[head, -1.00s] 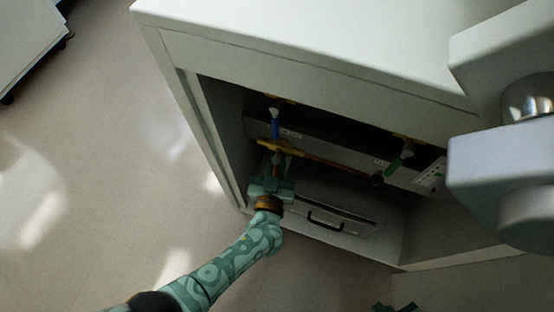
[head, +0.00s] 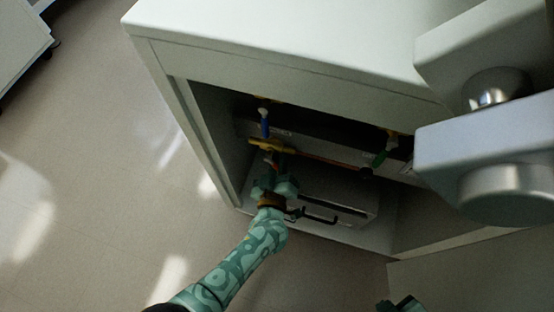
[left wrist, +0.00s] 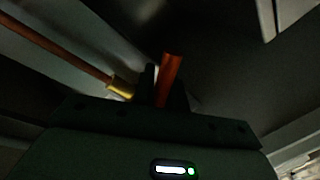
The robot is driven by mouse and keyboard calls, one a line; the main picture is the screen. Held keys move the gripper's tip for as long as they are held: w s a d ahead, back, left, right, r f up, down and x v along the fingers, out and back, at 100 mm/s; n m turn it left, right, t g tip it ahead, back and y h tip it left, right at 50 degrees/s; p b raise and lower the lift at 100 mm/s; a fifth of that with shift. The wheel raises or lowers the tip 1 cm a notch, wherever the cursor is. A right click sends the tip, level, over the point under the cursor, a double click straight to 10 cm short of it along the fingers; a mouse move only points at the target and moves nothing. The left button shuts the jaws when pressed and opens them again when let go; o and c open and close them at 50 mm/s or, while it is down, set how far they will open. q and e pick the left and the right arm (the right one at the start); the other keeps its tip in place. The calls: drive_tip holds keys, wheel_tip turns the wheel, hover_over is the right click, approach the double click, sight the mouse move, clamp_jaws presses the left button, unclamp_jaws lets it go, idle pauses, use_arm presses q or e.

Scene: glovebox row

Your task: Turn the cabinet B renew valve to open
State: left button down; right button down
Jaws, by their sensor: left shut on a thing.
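An open cabinet (head: 172,105) holds a brass-yellow valve body (head: 268,146) on a copper pipe (head: 320,158). A red-orange lever sticks out from below the valve body. My left gripper (head: 272,170) is inside the cabinet opening, shut on this lever. In the left wrist view the orange lever (left wrist: 169,72) stands between the dark fingers, and the brass fitting (left wrist: 121,88) is just left of them. The gripper hides the lever's lower part in the head view. I cannot read any label naming the valve. A teal piece, perhaps my right gripper (head: 400,306), is cut off at the bottom edge.
A blue handle (head: 265,124) hangs just above the valve, and a green handle (head: 380,157) hangs farther right. A drawer-like case with a black handle (head: 320,216) lies below. The cabinet's left wall is close to my gripper. Floor (head: 90,200) is clear at left.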

use_arm(q)
drive_tip(key=shift+s+f, duration=0.1)
use_arm(e)
drive_tip(key=shift+s+d, duration=0.1)
idle(0.3)
use_arm(q)
drive_tip(key=c, duration=1.5)
unclamp_jaws()
drive_tip(key=shift+c, duration=0.2)
drive_tip(key=shift+o, duration=0.5)
use_arm(e)
drive_tip(key=shift+r, duration=0.1)
